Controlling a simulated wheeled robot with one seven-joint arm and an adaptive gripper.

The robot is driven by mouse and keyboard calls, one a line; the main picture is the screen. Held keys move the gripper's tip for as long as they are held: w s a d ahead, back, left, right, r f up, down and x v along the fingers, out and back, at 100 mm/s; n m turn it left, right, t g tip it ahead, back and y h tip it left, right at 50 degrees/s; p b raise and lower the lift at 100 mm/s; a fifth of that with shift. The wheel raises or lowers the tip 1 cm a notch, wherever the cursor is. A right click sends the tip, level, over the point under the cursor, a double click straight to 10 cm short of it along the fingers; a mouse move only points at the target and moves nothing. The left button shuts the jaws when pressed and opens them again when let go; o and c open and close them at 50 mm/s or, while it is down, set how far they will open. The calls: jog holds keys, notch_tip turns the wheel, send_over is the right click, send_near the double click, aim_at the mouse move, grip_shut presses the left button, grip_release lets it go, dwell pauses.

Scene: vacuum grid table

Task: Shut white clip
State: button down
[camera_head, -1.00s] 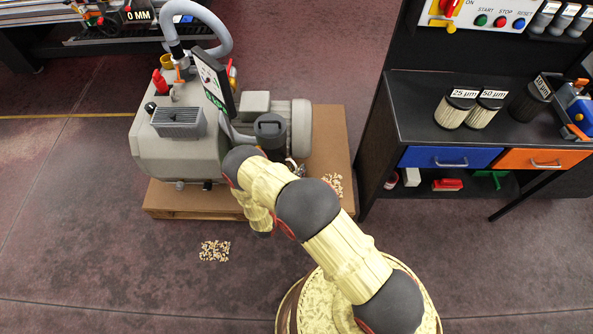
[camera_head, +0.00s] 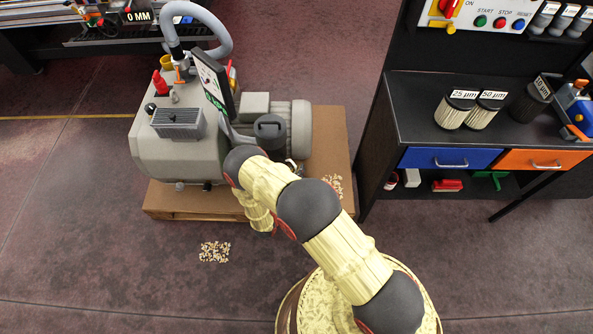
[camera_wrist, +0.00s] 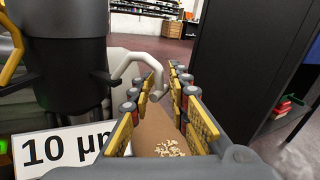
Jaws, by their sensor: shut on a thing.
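The white clip (camera_wrist: 140,64) is a curved white loop beside the dark filter housing (camera_wrist: 66,60) in the wrist view. Its end bends down between the fingers of my gripper (camera_wrist: 163,88). The fingers have yellow pads and stand a little apart, shut on the clip; the exact contact is hard to see. In the head view the dark housing (camera_head: 270,132) sits on the grey vacuum pump (camera_head: 165,140), and my arm hides most of the clip and my gripper.
A white "10 µm" label (camera_wrist: 62,148) shows below the housing. The pump stands on a brown pallet (camera_head: 335,135) with scattered chips (camera_wrist: 168,149). A black workbench (camera_head: 415,100) with filters and drawers stands to the right. Open floor lies at the front left.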

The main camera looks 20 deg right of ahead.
aim_at(294, 165)
jog(key=shift+w+a+r, duration=0.1)
dwell(0.4)
jog(key=r+n+p, duration=0.1)
jog(key=w+r+n+g+y+p, duration=0.1)
jog(key=n+p, duration=0.1)
jog(key=shift+a+r+g, duration=0.2)
jog(key=shift+r+g, duration=0.1)
jog(key=shift+r, duration=0.05)
jog(key=n+g, duration=0.1)
jog(key=w+r+n+p, duration=0.1)
jog(key=shift+w+a+r+n+g, duration=0.25)
jog(key=shift+a+r+n+g, duration=0.05)
jog(key=shift+n+g, duration=0.1)
jog(key=shift+w+a+r+n+g+p, duration=0.2)
jog(key=shift+w+r+n+g+p, duration=0.1)
jog(key=shift+w+n+g, duration=0.25)
jog(key=shift+w+a+r+n+g+p, duration=0.15)
jog(key=shift+w+r+n+g+p, duration=0.15)
jog(key=shift+n, duration=0.35)
jog(key=shift+w+a+n+g, duration=0.2)
jog(key=shift+w+n+g, duration=0.45)
jog(key=shift+n, duration=0.1)
jog(key=shift+w+a+n+g, duration=0.2)
jog(key=shift+w+n+g, duration=0.35)
jog(key=shift+n, duration=0.2)
jog(key=c, duration=2)
grip_release()
jog(key=shift+c, duration=0.2)
jog(key=shift+o, duration=0.2)
